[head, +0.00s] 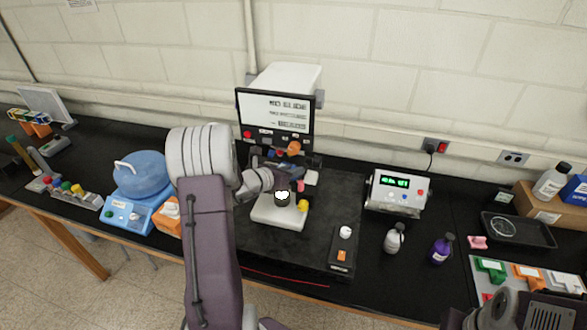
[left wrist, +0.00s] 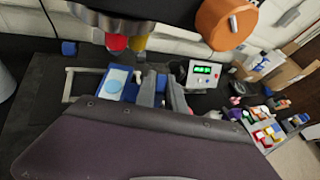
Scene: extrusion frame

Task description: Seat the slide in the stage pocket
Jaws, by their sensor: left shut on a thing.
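The slide (left wrist: 115,82), white with a light-blue round spot and a blue end, shows in the left wrist view beside my finger tips. My left gripper (left wrist: 160,86) is shut on its blue end. The slide is at the microscope stage, where a pale frame (left wrist: 70,84) shows to its left; I cannot tell whether it lies in the pocket or above it. In the head view my left gripper (head: 278,183) is in front of the microscope (head: 288,80), and the slide is not clear there. Part of my right arm shows at the lower right; its fingertips are not visible.
Red (left wrist: 116,42) and yellow (left wrist: 138,43) objective tips hang close above the stage. An orange knob (left wrist: 226,22) is near. The screen (head: 274,108) reads NO SLIDE. A control box (head: 397,192), bottles and a tray (head: 518,230) stand right; a blue-lidded device (head: 140,180) stands left.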

